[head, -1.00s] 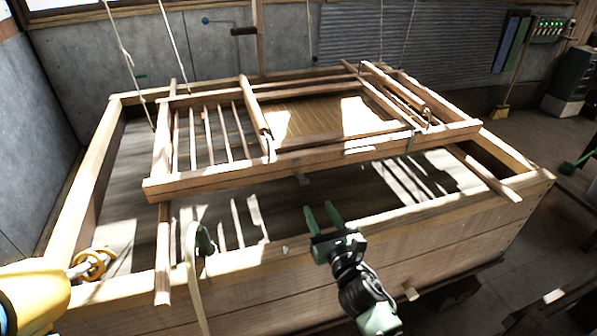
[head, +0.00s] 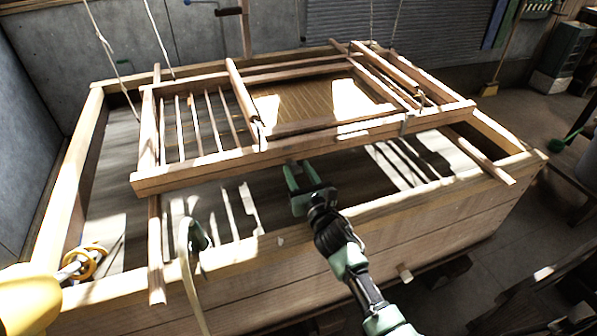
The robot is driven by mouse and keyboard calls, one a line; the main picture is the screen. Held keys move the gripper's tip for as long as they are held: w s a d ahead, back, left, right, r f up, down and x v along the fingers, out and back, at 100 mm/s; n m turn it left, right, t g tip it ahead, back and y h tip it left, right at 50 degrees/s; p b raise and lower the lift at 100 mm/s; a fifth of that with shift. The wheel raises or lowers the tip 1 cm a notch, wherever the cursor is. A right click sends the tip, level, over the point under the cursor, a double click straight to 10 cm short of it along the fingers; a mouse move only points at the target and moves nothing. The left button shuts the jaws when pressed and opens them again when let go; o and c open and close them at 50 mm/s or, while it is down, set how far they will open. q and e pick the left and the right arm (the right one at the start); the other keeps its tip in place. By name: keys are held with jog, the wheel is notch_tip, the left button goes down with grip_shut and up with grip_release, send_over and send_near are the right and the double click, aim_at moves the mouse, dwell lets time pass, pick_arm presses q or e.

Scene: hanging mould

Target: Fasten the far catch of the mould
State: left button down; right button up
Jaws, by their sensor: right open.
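The mould (head: 320,143) is a wooden frame hanging on cords over a large wooden vat (head: 255,255). Small metal fittings show on it: one (head: 262,131) at the near end of the left crossbar, one (head: 405,124) on the front rail, and a hook-like one (head: 422,98) at the right. I cannot tell which is the far catch, or whether it is fastened. My right gripper (head: 300,182) is open and empty, its green fingers just below the front rail's middle. I cannot tell whether they touch the rail. My left gripper is not identifiable in view.
A yellow body (head: 28,285) and yellow ring (head: 85,263) are at the lower left. A green object (head: 200,236) and a pale curved strip (head: 186,260) are at the vat's near rim. Loose slats cross the vat's ends. Cords (head: 110,60) rise from the mould.

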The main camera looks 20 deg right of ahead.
grip_shut()
dwell(1.4)
